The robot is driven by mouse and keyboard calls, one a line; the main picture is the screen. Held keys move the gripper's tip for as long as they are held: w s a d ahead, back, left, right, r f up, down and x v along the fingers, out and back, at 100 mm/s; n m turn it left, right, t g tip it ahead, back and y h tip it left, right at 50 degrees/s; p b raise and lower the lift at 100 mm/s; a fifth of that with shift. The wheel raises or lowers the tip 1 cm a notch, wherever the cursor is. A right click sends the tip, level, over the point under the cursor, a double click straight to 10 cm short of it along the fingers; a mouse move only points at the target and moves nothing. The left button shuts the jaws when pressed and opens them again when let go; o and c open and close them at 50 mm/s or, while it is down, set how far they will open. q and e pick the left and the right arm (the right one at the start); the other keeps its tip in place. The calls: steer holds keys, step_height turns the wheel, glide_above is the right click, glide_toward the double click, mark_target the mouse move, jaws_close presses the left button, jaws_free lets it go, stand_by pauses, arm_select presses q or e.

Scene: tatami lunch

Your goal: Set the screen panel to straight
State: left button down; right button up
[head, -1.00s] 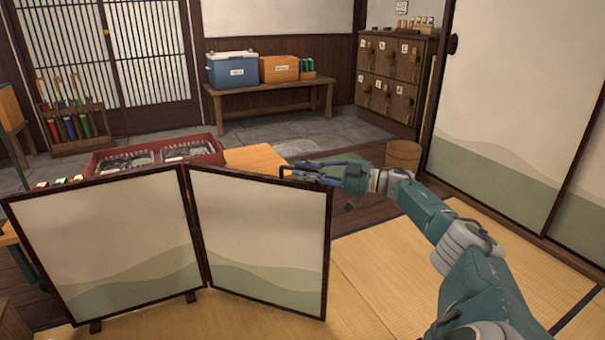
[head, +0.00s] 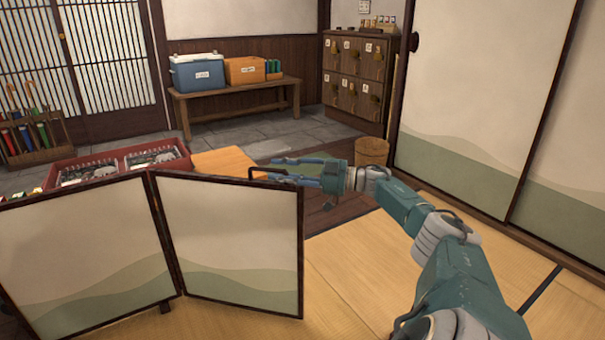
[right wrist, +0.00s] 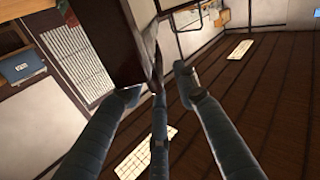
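The folding screen has a left panel (head: 75,245) and a right panel (head: 235,240), pale with green hills and dark frames. They meet at a hinge near the picture's middle left, with a visible bend between them. A dark handle (head: 266,173) sits at the top of the right panel near its free edge. My right gripper (head: 280,171) is at this handle, its fingers apart above and below it. My left gripper is not in view.
Tatami (head: 365,275) is clear right of the screen.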

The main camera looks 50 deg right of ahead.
steer(key=v, duration=0.9)
steer(key=shift+s, duration=0.2)
steer(key=shift+d+r, duration=0.1)
